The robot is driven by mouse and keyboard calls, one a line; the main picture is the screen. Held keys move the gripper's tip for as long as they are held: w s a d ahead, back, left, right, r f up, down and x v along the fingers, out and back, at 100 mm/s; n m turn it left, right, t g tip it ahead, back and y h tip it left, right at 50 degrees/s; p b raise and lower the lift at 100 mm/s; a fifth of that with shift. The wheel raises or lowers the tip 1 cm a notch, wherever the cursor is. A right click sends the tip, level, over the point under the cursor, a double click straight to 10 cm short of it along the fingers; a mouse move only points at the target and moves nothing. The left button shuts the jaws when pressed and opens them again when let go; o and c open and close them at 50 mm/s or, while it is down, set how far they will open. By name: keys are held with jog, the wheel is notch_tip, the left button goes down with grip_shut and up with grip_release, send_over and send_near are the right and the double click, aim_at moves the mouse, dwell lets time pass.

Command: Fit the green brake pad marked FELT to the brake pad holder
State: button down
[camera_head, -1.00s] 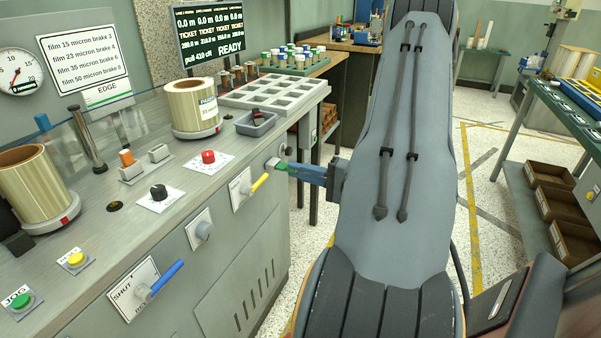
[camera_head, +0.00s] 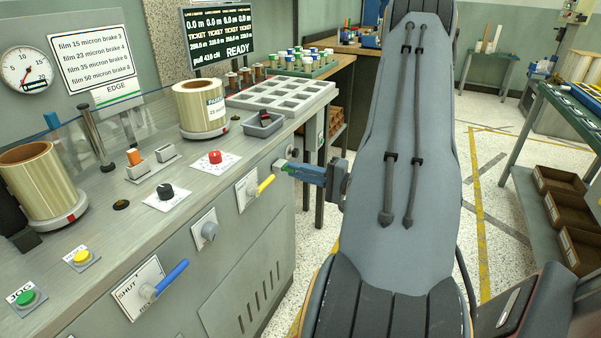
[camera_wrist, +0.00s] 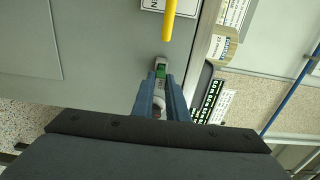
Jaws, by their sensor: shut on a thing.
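My gripper (camera_head: 293,168) is at the machine's front face, below the corner of its top, right of the yellow lever. It is shut on the green brake pad (camera_wrist: 160,71), which sticks out past the blue fingertips in the wrist view. In the head view only a bit of green (camera_head: 284,163) shows at the fingertips. A pale grey piece (camera_wrist: 162,61) lies at the pad's far end; I cannot tell if it is the holder or part of the pad. The FELT mark is not readable. Whether the pad touches the holder cannot be told.
The yellow lever (camera_head: 266,184) is close to my gripper. A blue lever (camera_head: 171,276) is further left. A white compartment tray (camera_head: 283,97) and a small grey bin (camera_head: 263,124) stand on the machine top.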

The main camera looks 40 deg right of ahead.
jog(key=shift+w+a, duration=0.15)
jog(key=shift+w, duration=0.15)
dwell(0.5)
jog(key=c, duration=1.7)
grip_release()
jog(key=shift+o, duration=0.2)
jog(key=v, duration=0.8)
jog(key=shift+b, duration=0.4)
